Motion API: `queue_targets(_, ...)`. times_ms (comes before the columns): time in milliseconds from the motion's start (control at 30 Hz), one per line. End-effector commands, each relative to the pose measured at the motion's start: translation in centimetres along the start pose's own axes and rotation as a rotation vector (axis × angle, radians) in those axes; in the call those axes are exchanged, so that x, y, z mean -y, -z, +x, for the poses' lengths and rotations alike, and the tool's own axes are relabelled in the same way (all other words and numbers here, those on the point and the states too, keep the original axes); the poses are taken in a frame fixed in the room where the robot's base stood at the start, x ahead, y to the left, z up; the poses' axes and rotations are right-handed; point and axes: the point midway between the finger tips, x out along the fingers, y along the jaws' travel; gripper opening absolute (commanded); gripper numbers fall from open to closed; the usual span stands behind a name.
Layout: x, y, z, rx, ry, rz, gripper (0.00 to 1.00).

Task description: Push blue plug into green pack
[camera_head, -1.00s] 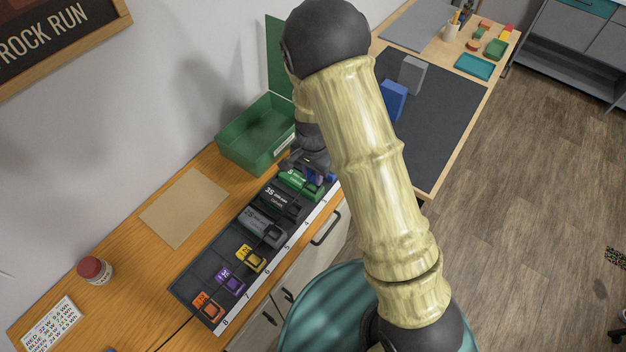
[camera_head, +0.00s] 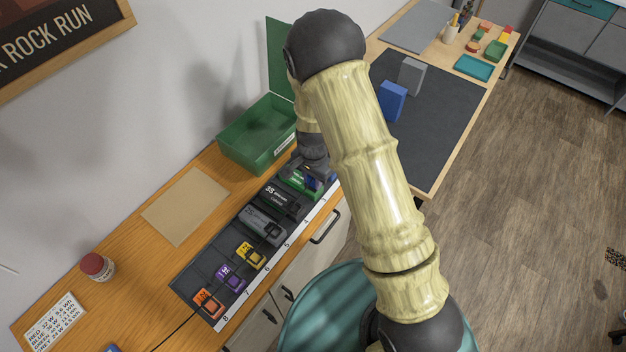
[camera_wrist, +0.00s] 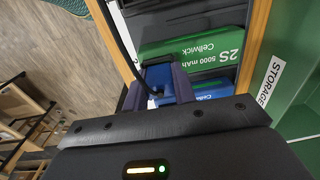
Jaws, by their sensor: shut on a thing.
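The green pack (camera_wrist: 206,50), labelled 2S 5000 mAh Cellwick, lies in the tray's far-right end in the head view (camera_head: 299,184), partly covered by my gripper. My gripper (camera_wrist: 158,84) is shut on the blue plug (camera_wrist: 158,76), at the end of the green pack in the wrist view. A black cable (camera_wrist: 122,45) runs up past the packs from the plug. The fingers hide most of the plug, so I cannot tell whether it is seated in the pack. In the head view my gripper (camera_head: 312,177) is over the pack's front end.
A blue pack (camera_wrist: 214,93) lies beside the green one. The tray (camera_head: 197,277) also holds black, grey, yellow, purple and orange packs. An open green storage box (camera_head: 233,153) stands behind. A dark mat (camera_head: 440,115) with blue and grey blocks lies right.

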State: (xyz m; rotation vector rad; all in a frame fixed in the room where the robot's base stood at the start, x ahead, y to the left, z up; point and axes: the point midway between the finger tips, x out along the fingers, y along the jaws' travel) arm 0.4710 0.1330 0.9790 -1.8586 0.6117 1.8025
Motion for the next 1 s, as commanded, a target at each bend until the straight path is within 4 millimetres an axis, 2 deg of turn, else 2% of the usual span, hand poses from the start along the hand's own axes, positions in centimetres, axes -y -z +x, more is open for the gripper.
queue_targets(33, -1.0, -0.9, 2.0, 0.021, -0.029, -0.001, 0.05)
queue_targets(167, -1.0, -0.9, 2.1, 0.021, -0.029, -0.001, 0.05)
queue_targets(200, -1.0, -0.9, 2.1, 0.022, -0.029, -0.001, 0.34)
queue_targets(267, -1.0, -0.9, 2.1, 0.022, -0.028, -0.001, 0.45)
queue_targets(467, -0.8, -1.0, 1.7, 0.021, -0.028, -0.004, 0.45)
queue_targets(667, -0.7, -1.0, 0.0, 0.021, -0.028, -0.006, 0.47)
queue_targets(1000, -0.4, -0.6, -5.9, 0.015, -0.02, -0.005, 0.48)
